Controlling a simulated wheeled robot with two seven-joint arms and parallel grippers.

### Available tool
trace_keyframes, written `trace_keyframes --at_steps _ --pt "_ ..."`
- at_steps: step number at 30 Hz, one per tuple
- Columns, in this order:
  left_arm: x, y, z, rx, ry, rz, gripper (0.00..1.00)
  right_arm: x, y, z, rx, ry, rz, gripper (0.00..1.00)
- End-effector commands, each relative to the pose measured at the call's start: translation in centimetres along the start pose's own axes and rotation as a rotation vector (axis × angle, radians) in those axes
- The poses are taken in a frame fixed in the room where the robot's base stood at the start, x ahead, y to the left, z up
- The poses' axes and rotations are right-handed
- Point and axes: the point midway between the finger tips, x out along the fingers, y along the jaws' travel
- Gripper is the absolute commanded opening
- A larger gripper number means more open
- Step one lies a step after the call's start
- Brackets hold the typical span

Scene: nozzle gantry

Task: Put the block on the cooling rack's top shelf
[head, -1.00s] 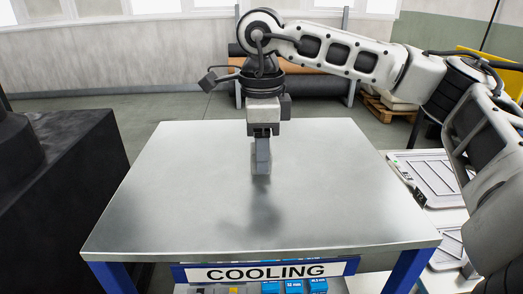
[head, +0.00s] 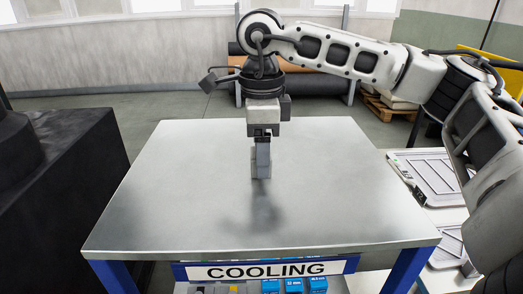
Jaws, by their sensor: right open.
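The cooling rack's top shelf (head: 340,190) is a wide, bare metal sheet with blue legs and a "COOLING" sign on its front edge. My right gripper (head: 262,158) points straight down over the middle of this shelf, and its jaws are open. A small grey block (head: 267,172) is at the fingertips, low at the shelf surface. The near finger hides part of the block, and it blends with the grey finger. I cannot tell whether the fingers touch it. My left gripper is not in view.
A large black machine or cabinet (head: 75,180) stands left of the rack. Blue labelled boxes (head: 293,286) sit below the top shelf. At right, a light surface holds flat panels (head: 437,175). Rolls on a stand (head: 320,85) are behind. The shelf around the gripper is clear.

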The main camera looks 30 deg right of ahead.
Motion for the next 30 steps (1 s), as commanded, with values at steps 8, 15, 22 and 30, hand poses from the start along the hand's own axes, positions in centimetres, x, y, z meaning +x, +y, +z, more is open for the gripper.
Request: trace_keyframes --at_steps 8,15,22,30 --pt "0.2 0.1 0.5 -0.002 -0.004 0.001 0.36 -5.6 0.0 0.1 -0.001 -0.006 -0.003 0.65" --pt "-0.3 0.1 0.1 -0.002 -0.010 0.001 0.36 -10.4 0.0 0.1 -0.002 -0.003 -0.004 0.65" --pt "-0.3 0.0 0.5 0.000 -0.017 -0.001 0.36 -11.6 0.0 0.0 -0.003 -0.001 0.000 0.65" --pt "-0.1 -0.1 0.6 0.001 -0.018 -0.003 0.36 -11.5 0.0 0.0 -0.003 -0.001 0.000 0.65"
